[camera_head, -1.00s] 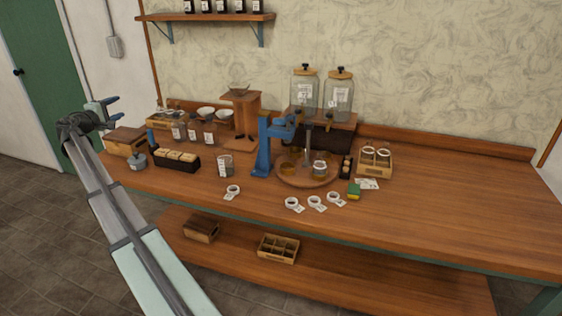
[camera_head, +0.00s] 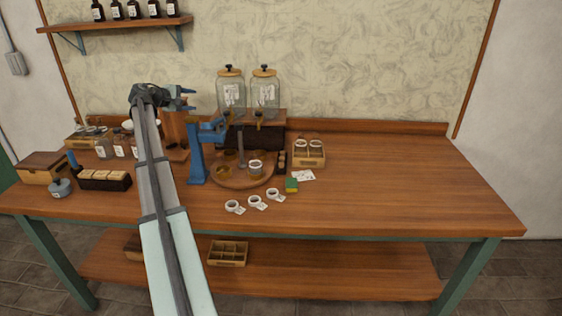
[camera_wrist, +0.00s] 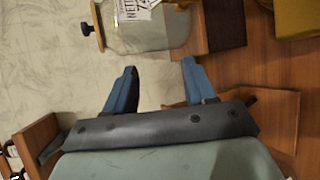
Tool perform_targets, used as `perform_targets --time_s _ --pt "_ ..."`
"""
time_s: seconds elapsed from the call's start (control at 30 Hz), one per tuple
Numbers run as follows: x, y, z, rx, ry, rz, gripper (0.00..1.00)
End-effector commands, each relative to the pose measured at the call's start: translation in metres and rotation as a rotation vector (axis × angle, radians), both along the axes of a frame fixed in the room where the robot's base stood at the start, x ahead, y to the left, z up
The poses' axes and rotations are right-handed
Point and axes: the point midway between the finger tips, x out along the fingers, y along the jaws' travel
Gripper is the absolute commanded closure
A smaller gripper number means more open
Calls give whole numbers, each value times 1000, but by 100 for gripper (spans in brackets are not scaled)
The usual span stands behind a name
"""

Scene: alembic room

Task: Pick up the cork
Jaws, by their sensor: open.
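My gripper (camera_head: 188,98) is open and empty. It is raised above the back left of the bench, left of the two glass dispenser jars. In the wrist view its blue fingers (camera_wrist: 160,68) stand apart with nothing between them, and a jar shows beyond them. I cannot make out the cork for certain. A small dark rack (camera_head: 282,161) right of the round wooden turntable holds small pale items that are too small to tell. A dark box (camera_head: 105,187) at the left holds several tan pieces. My gripper is well above both and touches neither.
A blue lever press (camera_head: 197,158) stands left of the turntable (camera_head: 226,184). Glass jars (camera_head: 231,92) stand on a raised stand behind. The bench's right side is clear.

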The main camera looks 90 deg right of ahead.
Motion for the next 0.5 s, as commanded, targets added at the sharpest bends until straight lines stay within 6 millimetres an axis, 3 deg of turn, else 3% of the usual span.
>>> perform_targets --time_s 0.03,0.2,0.3,0.5 --pt "-32 -9 0 19 -2 -33 45" --pt "-118 -28 -1 83 -10 -116 45" --pt "-165 -34 -2 119 -16 -157 45" --pt "-235 -39 -4 173 -30 -220 45"
